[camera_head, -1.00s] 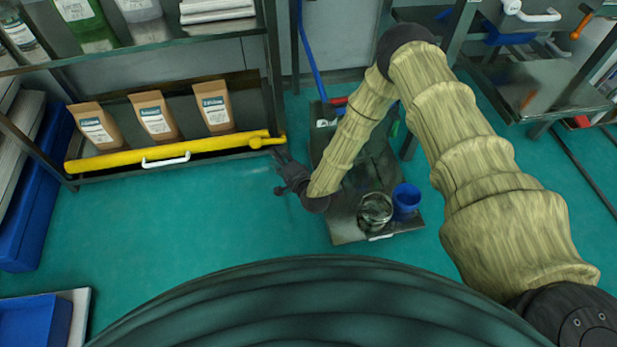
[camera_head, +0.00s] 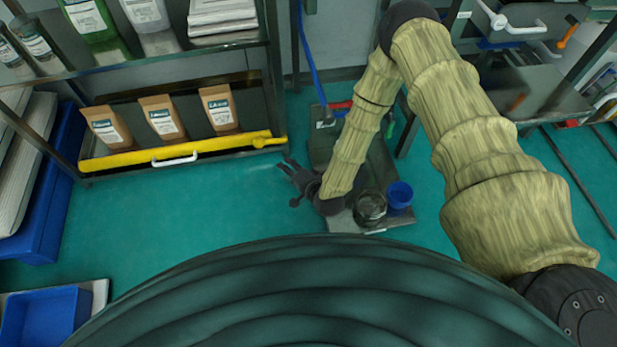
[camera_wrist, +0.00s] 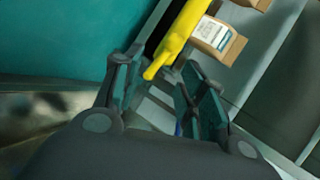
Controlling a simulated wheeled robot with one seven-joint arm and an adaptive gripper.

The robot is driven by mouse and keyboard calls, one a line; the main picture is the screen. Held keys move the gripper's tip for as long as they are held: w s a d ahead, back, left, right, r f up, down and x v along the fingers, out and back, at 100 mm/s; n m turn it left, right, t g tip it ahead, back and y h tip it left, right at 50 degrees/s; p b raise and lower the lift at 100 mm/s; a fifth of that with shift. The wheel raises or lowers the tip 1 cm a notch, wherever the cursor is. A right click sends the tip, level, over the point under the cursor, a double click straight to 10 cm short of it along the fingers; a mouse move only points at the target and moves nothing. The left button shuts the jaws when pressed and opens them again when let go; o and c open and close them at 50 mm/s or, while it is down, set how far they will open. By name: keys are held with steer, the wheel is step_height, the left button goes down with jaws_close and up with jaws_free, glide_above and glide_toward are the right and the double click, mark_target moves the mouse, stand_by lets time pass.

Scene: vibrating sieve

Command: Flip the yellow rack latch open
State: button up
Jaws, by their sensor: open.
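The yellow rack latch is a long yellow bar (camera_head: 180,151) with a white handle (camera_head: 175,159), lying across the front of a rack shelf at the left of the head view. Its right end has a small knob (camera_head: 259,142) near the rack post. My gripper (camera_head: 285,168) is open and empty, a little below and to the right of that end, apart from it. In the wrist view the bar's end (camera_wrist: 157,68) shows beyond and between the two open fingers (camera_wrist: 155,85). How far the fingertips are from it is hard to tell.
Several brown labelled bags (camera_head: 162,117) stand behind the bar. A low cart (camera_head: 345,222) with a glass jar (camera_head: 370,208) and a blue cup (camera_head: 399,195) stands below my forearm. Blue bins (camera_head: 50,315) sit at the left. The floor in front of the rack is clear.

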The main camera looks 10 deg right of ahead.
steer(key=s+d+r+n+g+h+p, duration=0.1)
steer(key=s+d+r+n+g+p, duration=0.3)
steer(key=s+r+p, duration=0.5)
steer(key=shift+s+h+p, duration=0.3)
steer(key=shift+s+p, duration=0.8)
steer(key=shift+s, duration=0.1)
steer(key=shift+d, duration=0.1)
